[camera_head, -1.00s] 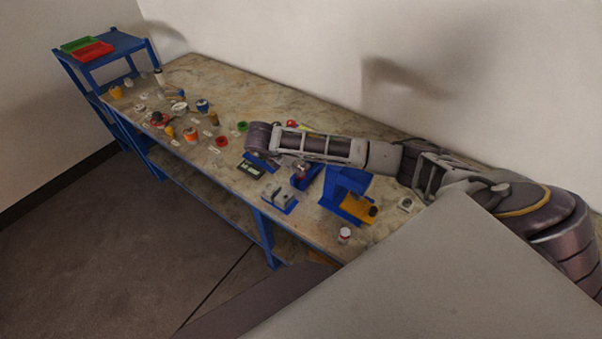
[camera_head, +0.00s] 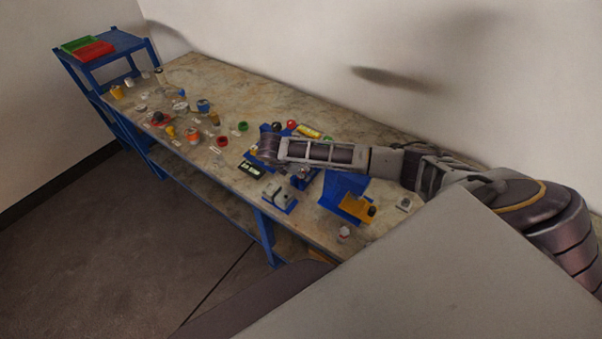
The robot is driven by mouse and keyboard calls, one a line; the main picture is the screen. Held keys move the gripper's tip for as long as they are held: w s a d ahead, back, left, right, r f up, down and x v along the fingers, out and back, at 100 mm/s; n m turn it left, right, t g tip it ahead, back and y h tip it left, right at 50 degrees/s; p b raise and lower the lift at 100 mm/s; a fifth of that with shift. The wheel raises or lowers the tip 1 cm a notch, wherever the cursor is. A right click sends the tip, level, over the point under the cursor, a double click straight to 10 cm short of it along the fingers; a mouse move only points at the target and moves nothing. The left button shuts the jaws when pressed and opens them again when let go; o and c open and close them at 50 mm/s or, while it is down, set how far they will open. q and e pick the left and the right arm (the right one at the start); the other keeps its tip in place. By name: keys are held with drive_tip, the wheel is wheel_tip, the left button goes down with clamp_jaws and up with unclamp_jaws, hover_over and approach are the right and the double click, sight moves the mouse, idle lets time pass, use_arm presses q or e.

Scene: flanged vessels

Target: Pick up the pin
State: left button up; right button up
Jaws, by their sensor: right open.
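I cannot pick out the pin for certain among the small parts on the workbench (camera_head: 225,78). My right arm reaches in from the right over the bench, with its wrist bent down above the blue fixtures. My right gripper (camera_head: 299,181) is open, small and partly hidden under the forearm, close to a blue fixture and a grey block on a blue base (camera_head: 279,197). I cannot see anything between its fingers. My left gripper is out of view.
A blue stand with a yellow part (camera_head: 356,206) is right of the gripper. Several small vessels and rings fill the bench's left half. A red tray (camera_head: 95,51) sits on a blue shelf. The back strip is clear.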

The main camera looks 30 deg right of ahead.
drive_tip(key=c, duration=1.2)
drive_tip(key=shift+r, duration=0.15)
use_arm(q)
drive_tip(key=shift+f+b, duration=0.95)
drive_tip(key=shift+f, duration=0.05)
use_arm(e)
drive_tip(key=shift+r, duration=4.9)
